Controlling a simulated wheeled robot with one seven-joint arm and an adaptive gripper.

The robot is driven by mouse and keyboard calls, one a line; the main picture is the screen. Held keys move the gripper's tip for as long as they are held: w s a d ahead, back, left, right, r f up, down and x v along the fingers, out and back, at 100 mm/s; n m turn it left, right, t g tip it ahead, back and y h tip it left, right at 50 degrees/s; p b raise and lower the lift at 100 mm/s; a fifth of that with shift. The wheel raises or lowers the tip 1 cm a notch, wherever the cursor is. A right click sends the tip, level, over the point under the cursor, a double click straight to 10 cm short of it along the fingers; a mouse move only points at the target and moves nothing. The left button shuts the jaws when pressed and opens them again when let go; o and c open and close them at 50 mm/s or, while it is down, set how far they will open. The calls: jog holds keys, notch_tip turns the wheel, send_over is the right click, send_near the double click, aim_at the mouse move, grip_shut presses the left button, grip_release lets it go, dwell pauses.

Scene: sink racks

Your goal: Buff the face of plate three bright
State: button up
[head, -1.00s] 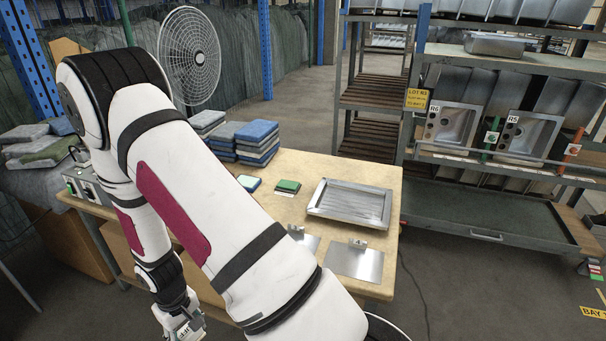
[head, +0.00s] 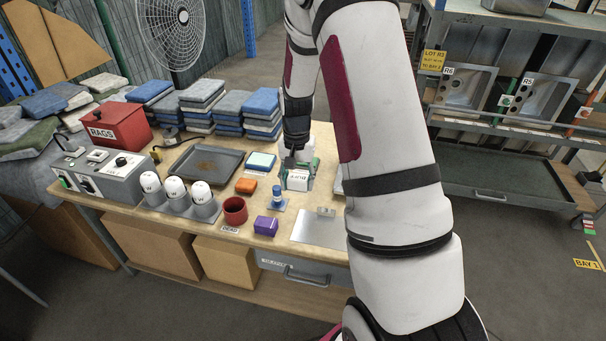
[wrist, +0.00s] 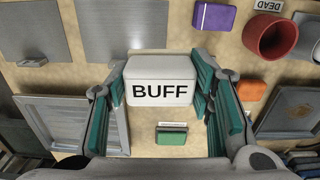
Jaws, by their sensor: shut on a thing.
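My gripper (head: 297,172) is shut on a white block marked BUFF (head: 298,181), held over the bench. In the wrist view the BUFF block (wrist: 160,92) sits between the green-padded fingers of my gripper (wrist: 160,104). A flat metal plate (head: 315,229) lies at the bench's front edge, partly behind my arm. The wrist view shows this plate (wrist: 130,28) and a second flat plate (wrist: 28,20) beside it. No number is readable on either, so I cannot tell which is plate three. A framed metal panel (wrist: 55,118) lies beside my gripper.
A purple block (head: 266,226), a red cup (head: 235,210), an orange block (head: 246,185) and white-capped holders (head: 174,189) stand to the left. A dark tray (head: 206,163), a red RAGS box (head: 116,128) and folded cloth stacks (head: 262,110) fill the back.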

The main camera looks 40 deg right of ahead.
aim_at(300, 190)
jog(key=shift+d+r, duration=0.35)
jog(key=shift+d, duration=0.1)
jog(key=shift+f+b, duration=1.05)
jog(key=shift+f, duration=1.35)
